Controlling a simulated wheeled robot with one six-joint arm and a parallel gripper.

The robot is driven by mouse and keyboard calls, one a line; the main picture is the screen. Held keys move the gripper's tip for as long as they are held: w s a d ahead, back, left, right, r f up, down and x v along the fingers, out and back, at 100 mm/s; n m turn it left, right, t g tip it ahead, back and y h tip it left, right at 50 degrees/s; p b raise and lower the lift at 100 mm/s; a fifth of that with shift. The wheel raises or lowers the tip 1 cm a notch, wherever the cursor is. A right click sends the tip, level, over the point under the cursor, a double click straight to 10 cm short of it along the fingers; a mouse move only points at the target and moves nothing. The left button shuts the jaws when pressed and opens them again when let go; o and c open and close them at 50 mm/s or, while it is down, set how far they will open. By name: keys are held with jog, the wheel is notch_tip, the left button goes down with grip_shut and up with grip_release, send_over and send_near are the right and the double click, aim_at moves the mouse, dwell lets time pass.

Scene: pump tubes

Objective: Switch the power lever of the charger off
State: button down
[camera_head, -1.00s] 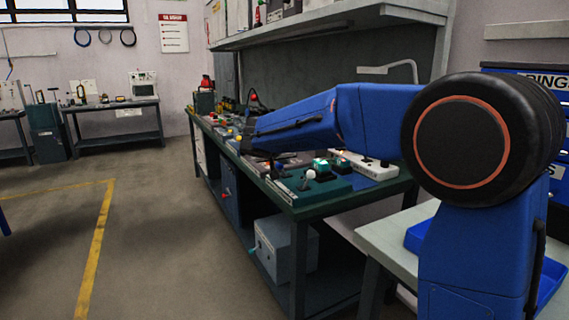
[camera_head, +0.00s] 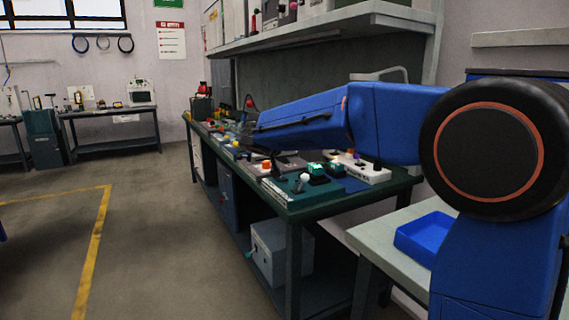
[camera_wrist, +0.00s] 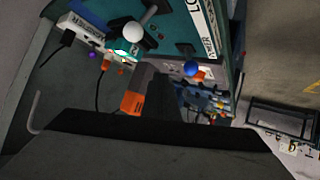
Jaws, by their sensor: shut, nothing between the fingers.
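I cannot tell for sure which device is the charger, as the labels are too small or cut off. A white box (camera_head: 372,174) with printing on its front and a small dark part on top stands on the right of the bench; it also shows at the upper left in the wrist view (camera_wrist: 80,28). Left of it is a teal box (camera_head: 284,193) with a white-ball lever (camera_head: 304,177) and a green button (camera_head: 317,169). In the wrist view the white ball (camera_wrist: 133,31) is near the top. My gripper (camera_wrist: 166,88) is shut and empty, apart from the ball, over the bench devices.
The green bench (camera_head: 330,206) holds several other devices and knobs, including a blue ball (camera_wrist: 191,68). A shelf (camera_head: 330,28) hangs above. A pale table with a blue tray (camera_head: 425,240) stands at the right. The floor (camera_head: 150,230) at left is clear.

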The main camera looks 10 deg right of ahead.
jog(key=f+v, duration=0.1)
jog(key=v, duration=0.6)
jog(key=shift+s+a+r, duration=0.15)
jog(key=shift+s+a, duration=0.25)
jog(key=shift+a, duration=0.1)
